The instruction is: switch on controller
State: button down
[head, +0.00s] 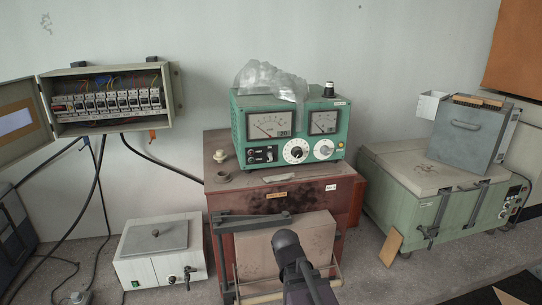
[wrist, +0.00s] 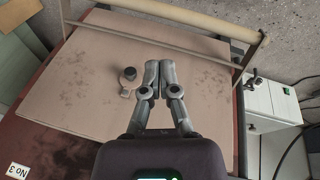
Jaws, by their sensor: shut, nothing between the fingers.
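A green control unit (head: 290,117), which I take as the controller, stands on the red-brown cabinet in the head view. Its front has two needle meters, a small black switch panel (head: 262,155), a large white dial (head: 295,151) and a smaller grey-white dial (head: 324,149). I cannot tell the switch position. The control unit is outside that view. In the head view my dark wrist shows below the unit; the fingers are hidden.
Crumpled clear plastic (head: 268,80) drapes over the unit. Small loose parts (head: 221,156) lie on the cabinet top (head: 240,190). A dark-capped knob (wrist: 129,75) sits on the panel near my fingers. An open breaker box (head: 107,97) hangs left; a white bath (head: 160,250) stands below.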

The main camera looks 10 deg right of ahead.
jog(key=w+d+r+n+t+h+p, duration=0.2)
jog(key=w+d+r+n+t+p, duration=0.15)
jog(key=w+r+n, duration=0.35)
jog(key=w+d+r+n+t+h+p, duration=0.2)
jog(key=w+d+r+n+t, duration=0.15)
jog(key=r, duration=0.55)
jog(key=w+a+r+n+t+y, duration=0.2)
jog(key=a+r+n+t+y, duration=0.1)
jog(key=n, duration=0.8)
jog(key=w+a+r+n+t+y, duration=0.3)
jog(key=a+r+n+t, duration=0.1)
jog(key=n, duration=0.8)
jog(key=shift+r+t, duration=0.6)
jog(key=shift+r, duration=0.35)
jog(key=shift+w, duration=0.1)
